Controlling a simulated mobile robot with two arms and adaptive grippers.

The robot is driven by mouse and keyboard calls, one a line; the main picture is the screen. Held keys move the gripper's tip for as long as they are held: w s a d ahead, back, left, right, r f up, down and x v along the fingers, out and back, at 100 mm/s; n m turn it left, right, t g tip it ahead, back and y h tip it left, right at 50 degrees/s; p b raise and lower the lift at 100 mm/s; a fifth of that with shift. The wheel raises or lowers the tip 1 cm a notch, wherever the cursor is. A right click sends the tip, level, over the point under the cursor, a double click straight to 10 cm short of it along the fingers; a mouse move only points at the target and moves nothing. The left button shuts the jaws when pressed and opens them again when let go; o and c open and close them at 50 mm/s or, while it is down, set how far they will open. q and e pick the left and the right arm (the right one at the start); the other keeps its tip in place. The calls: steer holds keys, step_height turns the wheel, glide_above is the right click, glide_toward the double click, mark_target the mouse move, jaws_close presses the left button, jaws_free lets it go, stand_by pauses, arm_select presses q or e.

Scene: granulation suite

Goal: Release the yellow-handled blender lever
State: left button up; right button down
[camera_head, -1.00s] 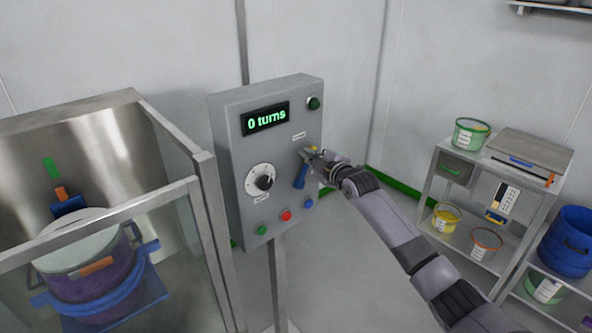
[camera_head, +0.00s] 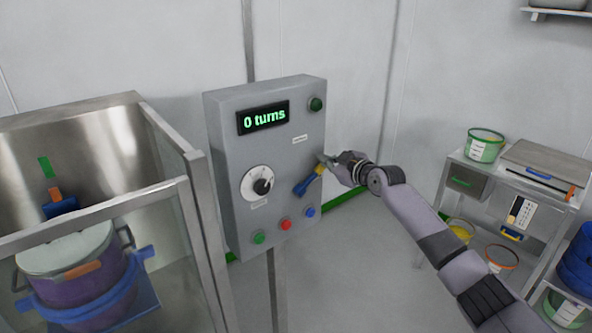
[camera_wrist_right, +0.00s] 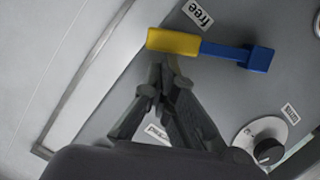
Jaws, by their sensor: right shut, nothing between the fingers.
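The lever has a yellow handle (camera_head: 319,169) and a blue arm with a blue pivot block (camera_head: 300,188), on the front of the grey control box (camera_head: 222,150). It slants up to the right, its handle end by the box's right edge. In the right wrist view the yellow handle (camera_wrist_right: 180,41) lies close to a label reading "free" (camera_wrist_right: 198,14). My right gripper (camera_head: 325,160) is shut and empty, its fingertips (camera_wrist_right: 171,68) right beside the handle; whether they touch it I cannot tell. My left gripper is out of view.
The box shows "0 turns" on a display (camera_head: 264,118), a white dial (camera_head: 258,183) and several buttons. A glass-and-steel guard (camera_head: 195,200) encloses a drum at left. A steel shelf (camera_head: 463,158) with tubs stands at right.

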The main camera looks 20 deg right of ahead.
steer(key=shift+a+r, duration=0.1)
steer(key=shift+r, duration=0.05)
steer(key=a+r+p, duration=0.1)
steer(key=r+p, duration=0.1)
steer(key=a+r+p, duration=0.1)
steer(key=p, duration=0.1)
steer(key=shift+s+r, duration=0.2)
steer(key=shift+r, duration=0.15)
arm_select(q)
steer(key=b, duration=0.1)
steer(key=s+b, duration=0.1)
steer(key=b, duration=0.1)
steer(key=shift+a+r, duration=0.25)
arm_select(e)
glide_toward(312, 147)
steer(key=v, duration=0.4)
steer(key=shift+s+d+f, duration=0.1)
steer(key=shift+f, duration=0.15)
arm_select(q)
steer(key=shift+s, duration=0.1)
